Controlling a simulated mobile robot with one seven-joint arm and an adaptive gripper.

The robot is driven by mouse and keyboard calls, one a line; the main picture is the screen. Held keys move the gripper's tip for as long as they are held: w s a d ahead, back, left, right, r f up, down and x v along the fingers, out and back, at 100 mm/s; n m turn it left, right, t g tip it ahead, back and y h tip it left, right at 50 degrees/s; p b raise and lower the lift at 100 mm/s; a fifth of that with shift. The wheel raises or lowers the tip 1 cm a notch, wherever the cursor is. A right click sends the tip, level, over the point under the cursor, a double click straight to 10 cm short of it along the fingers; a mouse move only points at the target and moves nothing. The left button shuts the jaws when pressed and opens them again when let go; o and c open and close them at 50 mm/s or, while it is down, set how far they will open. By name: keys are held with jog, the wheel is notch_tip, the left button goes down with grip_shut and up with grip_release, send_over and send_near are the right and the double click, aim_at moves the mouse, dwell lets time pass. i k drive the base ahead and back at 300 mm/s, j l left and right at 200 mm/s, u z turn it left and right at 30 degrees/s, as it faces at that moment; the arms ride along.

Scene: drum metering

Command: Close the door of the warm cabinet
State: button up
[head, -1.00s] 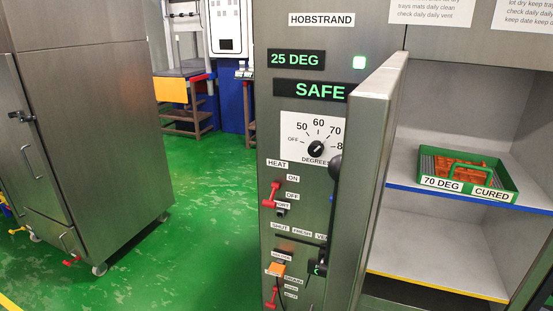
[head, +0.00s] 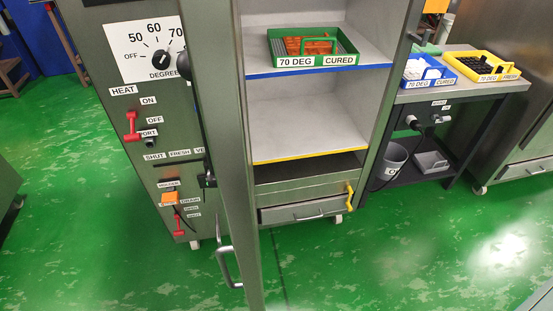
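The warm cabinet's door (head: 218,130) stands open, seen nearly edge-on, swung out toward me. A grey bar handle (head: 228,266) is low on its left side. Inside the cabinet, a green tray (head: 344,57) labelled 70 DEG and CURED, with orange pieces in it, sits on the blue-edged upper shelf (head: 380,66). The yellow-edged lower shelf (head: 300,130) is empty. The control panel (head: 125,120) is left of the door, partly hidden by it. My gripper is not in the head view.
A side table (head: 405,97) at right carries a blue tray (head: 430,77) and a yellow tray (head: 482,68). A grey bucket (head: 389,162) stands on its lower shelf. Green floor (head: 390,260) is clear in front.

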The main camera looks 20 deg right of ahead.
aim_at(212, 32)
jog(key=j+z, duration=0.9)
jog(key=k+j+z, duration=0.1)
jog(key=k+j, duration=0.25)
jog(key=j, duration=0.25)
jog(key=k+j+z, duration=0.1)
jog(key=k+j, duration=0.3)
jog(key=j, duration=0.15)
